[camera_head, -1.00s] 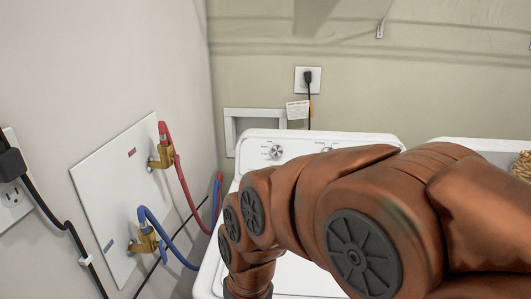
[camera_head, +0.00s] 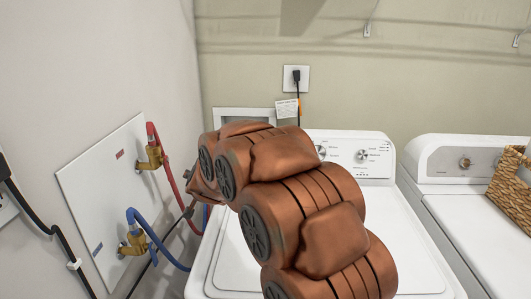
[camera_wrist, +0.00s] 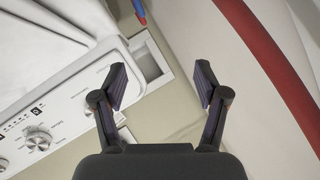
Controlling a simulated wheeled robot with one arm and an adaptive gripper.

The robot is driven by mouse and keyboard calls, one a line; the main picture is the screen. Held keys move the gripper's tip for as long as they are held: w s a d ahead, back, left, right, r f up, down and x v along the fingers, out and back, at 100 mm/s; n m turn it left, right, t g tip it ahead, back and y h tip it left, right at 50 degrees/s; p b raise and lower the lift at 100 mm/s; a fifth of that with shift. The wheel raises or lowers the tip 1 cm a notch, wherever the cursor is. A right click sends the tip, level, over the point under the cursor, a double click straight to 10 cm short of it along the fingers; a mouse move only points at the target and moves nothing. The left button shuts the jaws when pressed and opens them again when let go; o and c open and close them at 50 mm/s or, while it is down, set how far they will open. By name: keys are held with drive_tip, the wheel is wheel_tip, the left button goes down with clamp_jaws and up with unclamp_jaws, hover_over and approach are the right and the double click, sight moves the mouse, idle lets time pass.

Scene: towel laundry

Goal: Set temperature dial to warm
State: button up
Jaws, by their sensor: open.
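The white washer (camera_head: 225,255) stands in front of me, with a control panel at its back. In the head view the panel shows a silver dial (camera_head: 363,156) and another dial (camera_head: 321,152) at my arm's edge; the panel's left part is hidden by my arm. The labels are too small to read, so I cannot tell which is the temperature dial. In the wrist view the panel lies at the left, with a knob (camera_wrist: 38,138). My gripper (camera_wrist: 162,78) is open and empty, its left finger overlapping the panel's end in the picture. It touches no dial.
The left wall has a plate (camera_head: 100,200) with brass valves and red (camera_head: 170,175) and blue (camera_head: 160,245) hoses close to my arm. A second white machine (camera_head: 480,220) with a wicker basket (camera_head: 513,190) stands at the right. An outlet (camera_head: 296,78) is on the back wall.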

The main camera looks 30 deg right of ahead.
drive_tip(key=shift+w+d+f+m+g+h+p, duration=0.1)
drive_tip(key=shift+w+d+m+g+h+p, duration=0.3)
drive_tip(key=shift+w+d+m+h, duration=2.65)
drive_tip(key=shift+s+d+f+g+h+p, duration=0.1)
drive_tip(key=shift+s+d+g+h+p, duration=0.6)
drive_tip(key=shift+d, duration=5.5)
drive_tip(key=shift+w+d+f+m+t+h+p, duration=0.1)
drive_tip(key=shift+w+d+m+h, duration=0.6)
drive_tip(key=shift+d+m+h, duration=2.6)
drive_tip(key=d+n+y, duration=0.2)
drive_tip(key=n, duration=0.1)
drive_tip(key=shift+d+n, duration=0.35)
drive_tip(key=c, duration=1.2)
